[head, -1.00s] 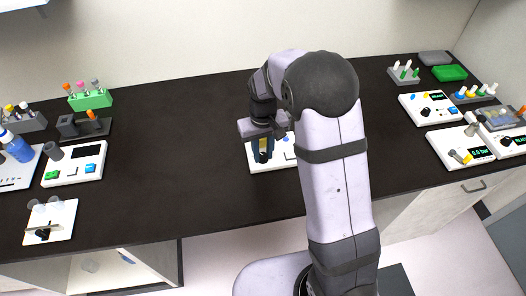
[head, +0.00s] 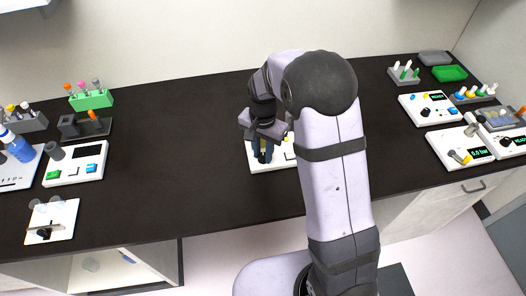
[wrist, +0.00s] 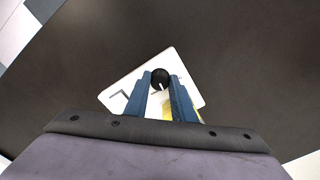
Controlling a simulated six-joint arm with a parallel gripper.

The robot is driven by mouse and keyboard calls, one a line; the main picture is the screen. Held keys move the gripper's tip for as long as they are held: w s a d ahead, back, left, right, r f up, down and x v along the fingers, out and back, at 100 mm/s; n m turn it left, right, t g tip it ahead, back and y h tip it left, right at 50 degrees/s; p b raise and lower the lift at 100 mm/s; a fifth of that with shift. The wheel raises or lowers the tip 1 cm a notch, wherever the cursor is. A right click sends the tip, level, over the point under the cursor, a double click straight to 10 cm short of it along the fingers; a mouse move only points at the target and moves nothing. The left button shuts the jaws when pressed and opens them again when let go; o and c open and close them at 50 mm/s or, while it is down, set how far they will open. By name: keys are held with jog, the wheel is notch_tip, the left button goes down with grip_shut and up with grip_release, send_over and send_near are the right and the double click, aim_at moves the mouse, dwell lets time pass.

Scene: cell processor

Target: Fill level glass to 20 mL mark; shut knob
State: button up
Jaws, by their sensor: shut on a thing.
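The cell processor (head: 285,164) is a white panel on the dark bench, mostly hidden behind my arm in the head view. In the wrist view the white panel (wrist: 190,72) carries a round black knob (wrist: 159,77) with a white pointer line. My gripper (wrist: 160,84) has its blue fingers on both sides of this knob and is shut on it. In the head view my gripper (head: 262,155) points down at the panel. A yellow part (wrist: 167,112) shows between the fingers. The level glass and its 20 mL mark cannot be made out.
White devices with displays (head: 430,109) and a green tray (head: 450,73) stand at the right. A green rack (head: 91,99), a white device (head: 74,164) and a small white stand (head: 50,222) are at the left. The bench around the panel is clear.

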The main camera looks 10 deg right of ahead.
jog(key=m, duration=0.5)
jog(key=shift+w+r, duration=0.1)
jog(key=shift+m, duration=0.3)
jog(key=o, duration=1.1)
jog(key=shift+c, duration=0.2)
